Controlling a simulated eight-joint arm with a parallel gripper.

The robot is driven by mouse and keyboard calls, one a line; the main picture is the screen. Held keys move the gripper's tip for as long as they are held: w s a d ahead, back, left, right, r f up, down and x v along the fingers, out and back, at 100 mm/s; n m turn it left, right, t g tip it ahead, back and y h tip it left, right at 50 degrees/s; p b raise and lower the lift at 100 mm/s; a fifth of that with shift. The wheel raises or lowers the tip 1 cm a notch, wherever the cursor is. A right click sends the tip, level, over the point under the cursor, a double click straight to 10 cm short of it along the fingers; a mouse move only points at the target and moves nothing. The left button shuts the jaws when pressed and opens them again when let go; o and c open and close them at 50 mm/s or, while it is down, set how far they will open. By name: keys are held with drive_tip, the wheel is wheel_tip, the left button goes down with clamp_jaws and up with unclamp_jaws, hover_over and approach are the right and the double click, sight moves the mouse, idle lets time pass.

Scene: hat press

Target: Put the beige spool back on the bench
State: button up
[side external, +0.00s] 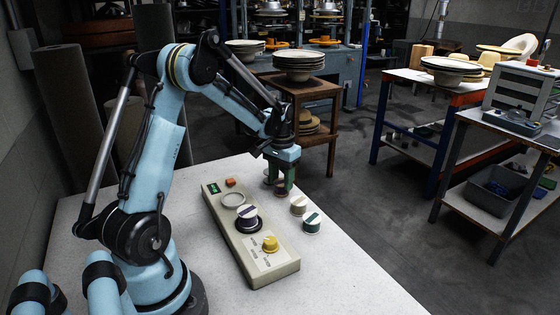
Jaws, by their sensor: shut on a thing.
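My gripper (281,178), with dark green fingers, points down over the pale bench (350,270), just past the far right edge of the beige control box (222,222). It is shut on what looks like the beige spool (271,180), mostly hidden by the fingers. Whether the spool touches the bench cannot be told. A round ring seat (233,200) on the box top is empty. A spool with a purple band (246,217) stands on the box next to it.
A pale spool (298,205) and a green-striped spool (311,223) stand on the bench close to the gripper. The box carries a yellow knob (270,244) and an orange button (231,182). The bench front right is clear.

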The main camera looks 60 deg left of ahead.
sight(282, 182)
drive_tip(key=shift+f, duration=0.3)
drive_tip(key=o, duration=1.1)
drive_tip(key=shift+r, duration=0.15)
wheel_tip(282, 182, up, 12)
drive_tip(key=s+d+m+t, duration=0.2)
drive_tip(key=s+d+t, duration=0.1)
drive_tip(key=d, duration=0.9)
drive_tip(key=s+d+m+t, duration=0.2)
drive_tip(key=s+d+t, duration=0.2)
drive_tip(key=d, duration=0.7)
drive_tip(key=shift+s+d+m, duration=0.3)
drive_tip(key=shift+s+d, duration=0.05)
drive_tip(key=shift+s, duration=0.3)
